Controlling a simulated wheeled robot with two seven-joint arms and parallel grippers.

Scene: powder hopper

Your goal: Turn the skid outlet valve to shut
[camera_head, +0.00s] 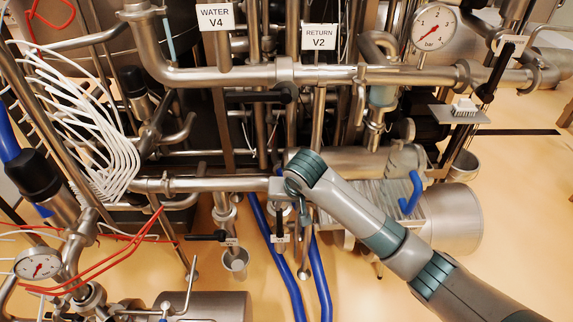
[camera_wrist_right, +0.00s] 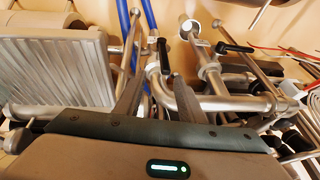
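I cannot tell which valve is the skid outlet valve, as the small tags are unreadable. A low valve with a black lever (camera_head: 281,222) hangs below the horizontal pipe, its lever pointing down toward the floor. It also shows in the right wrist view (camera_wrist_right: 163,55), beyond the gap between my fingers. A second low valve has a black lever (camera_head: 207,237) lying sideways to the left; it also shows in the wrist view (camera_wrist_right: 235,46). My right gripper (camera_wrist_right: 158,85) is open, its two fingers apart and empty, close above the first lever. My left gripper is out of view.
The horizontal pipe (camera_head: 210,184) runs just beside my right wrist. Blue hoses (camera_head: 318,275) stand close to the low valves. A ribbed metal box (camera_wrist_right: 60,70) sits beside my right gripper. Upper pipes carry the WATER V4 sign (camera_head: 215,17) and RETURN V2 sign (camera_head: 319,37).

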